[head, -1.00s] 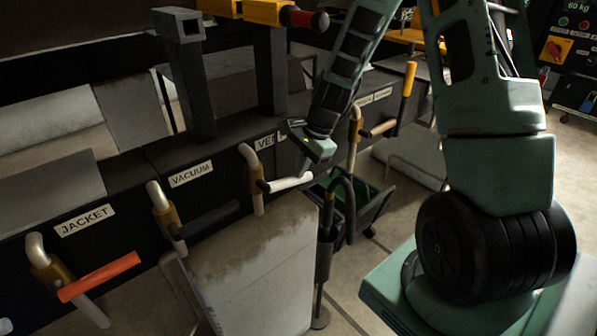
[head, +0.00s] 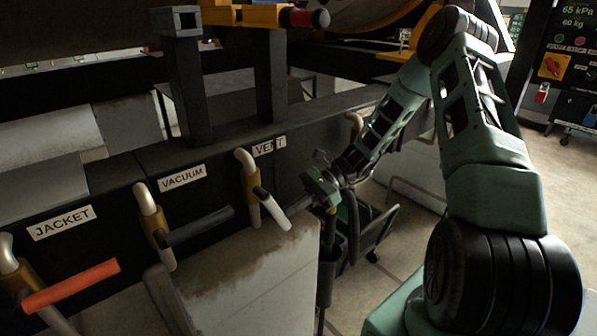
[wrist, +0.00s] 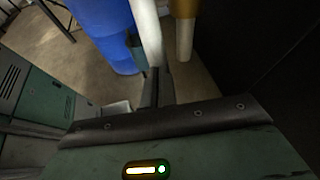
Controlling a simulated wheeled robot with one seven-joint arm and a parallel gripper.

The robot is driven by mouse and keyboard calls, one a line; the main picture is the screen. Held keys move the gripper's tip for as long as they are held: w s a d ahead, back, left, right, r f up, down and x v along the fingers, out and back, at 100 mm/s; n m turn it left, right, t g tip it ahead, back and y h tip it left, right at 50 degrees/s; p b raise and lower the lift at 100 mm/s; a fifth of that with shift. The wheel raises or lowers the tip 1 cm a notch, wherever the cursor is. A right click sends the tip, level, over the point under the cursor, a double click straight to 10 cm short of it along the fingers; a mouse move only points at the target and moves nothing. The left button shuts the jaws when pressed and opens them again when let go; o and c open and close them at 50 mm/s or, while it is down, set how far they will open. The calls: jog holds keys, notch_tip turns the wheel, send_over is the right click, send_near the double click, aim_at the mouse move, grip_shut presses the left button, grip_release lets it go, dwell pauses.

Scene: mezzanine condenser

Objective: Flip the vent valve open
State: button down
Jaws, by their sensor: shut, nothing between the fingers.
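The vent valve (head: 250,184) has a bent pale pipe and a brass body below the VENT label (head: 269,147) in the head view. Its white-tipped handle (head: 276,215) slants down and right from the body, close to the line of the pipe. My gripper (head: 291,211) is shut and empty, its dark fingers pointing left at the handle's right side. In the wrist view the shut fingers (wrist: 154,75) appear at the lower end of the white handle (wrist: 148,32). I cannot tell whether they touch. The brass body (wrist: 184,8) shows beside it.
The vacuum valve (head: 158,220) with its black handle and the jacket valve with its orange handle (head: 70,286) stand to the left. A pale stained panel (head: 245,285) is below. A dark cart (head: 378,228) stands behind my gripper. A blue object (wrist: 115,45) shows in the wrist view.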

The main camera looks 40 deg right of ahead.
aim_at(287, 220)
jog(key=a+f+y+b, duration=0.1)
jog(key=a+f+y, duration=0.1)
jog(key=y, duration=0.1)
jog(key=shift+a+f+m, duration=0.1)
jog(key=shift+a+m, duration=0.05)
jog(key=shift+m, duration=0.15)
jog(key=shift+a+f+t+y+b, duration=0.3)
jog(key=shift+a+y+b, duration=0.4)
jog(key=shift+y, duration=0.4)
jog(key=shift+s+a, duration=0.1)
jog(key=shift+a, duration=0.05)
